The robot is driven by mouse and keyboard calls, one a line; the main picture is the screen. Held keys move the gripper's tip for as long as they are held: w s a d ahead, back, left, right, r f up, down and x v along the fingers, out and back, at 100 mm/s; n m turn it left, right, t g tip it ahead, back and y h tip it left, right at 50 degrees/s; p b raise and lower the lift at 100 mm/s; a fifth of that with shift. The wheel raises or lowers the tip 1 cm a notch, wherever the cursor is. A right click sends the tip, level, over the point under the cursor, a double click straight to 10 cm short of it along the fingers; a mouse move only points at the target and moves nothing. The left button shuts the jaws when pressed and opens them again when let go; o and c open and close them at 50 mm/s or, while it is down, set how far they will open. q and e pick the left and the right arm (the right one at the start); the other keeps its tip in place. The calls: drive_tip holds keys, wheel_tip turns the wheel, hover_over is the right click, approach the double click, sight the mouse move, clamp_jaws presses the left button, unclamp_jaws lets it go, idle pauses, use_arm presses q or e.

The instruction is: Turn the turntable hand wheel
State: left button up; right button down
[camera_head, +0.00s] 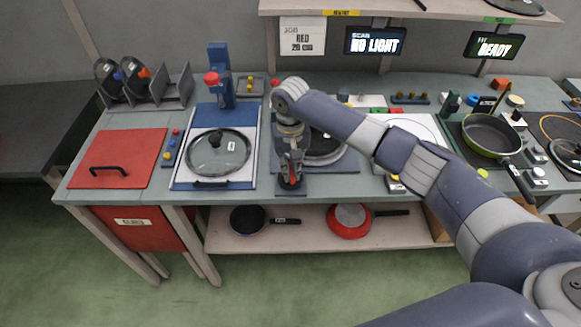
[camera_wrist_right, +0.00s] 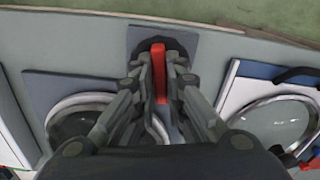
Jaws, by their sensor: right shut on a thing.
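The turntable hand wheel (camera_wrist_right: 140,46) is a dark disc on a small grey plate at the counter's front edge, with an upright red handle (camera_wrist_right: 158,85). My right gripper (camera_head: 290,178) reaches down over the wheel in the head view. In the right wrist view its fingers (camera_wrist_right: 161,65) are shut on the red handle, one on each side. The turntable (camera_head: 345,166), a grey-blue base carrying a round piece with a dark centre, lies just behind the wheel. My arm hides part of both in the head view. My left gripper is not in view.
Left of the wheel, a glass-lidded pan (camera_head: 218,150) sits on a blue and white station with a blue press (camera_head: 221,75). A red panel (camera_head: 118,158) lies further left. A green pan (camera_head: 487,137) stands at the right. The lower shelf (camera_head: 313,239) holds two pans.

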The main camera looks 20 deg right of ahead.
drive_tip(key=shift+r+n+p, duration=0.2)
drive_tip(key=shift+n+p, duration=0.5)
drive_tip(key=shift+p, duration=0.05)
drive_tip(key=shift+n+p, duration=1.05)
drive_tip(key=shift+n, duration=0.15)
drive_tip(key=n+p, duration=0.2)
drive_tip(key=n, duration=0.2)
drive_tip(key=shift+n, duration=0.3)
drive_tip(key=n+p, duration=0.1)
drive_tip(key=n, duration=0.3)
drive_tip(key=shift+f+n, duration=0.1)
drive_tip(key=shift+n, duration=0.2)
drive_tip(key=n+p, duration=0.1)
drive_tip(key=n, duration=0.3)
drive_tip(key=shift+n, duration=0.4)
drive_tip(key=c, duration=1.6)
unclamp_jaws()
drive_tip(key=shift+c, duration=0.2)
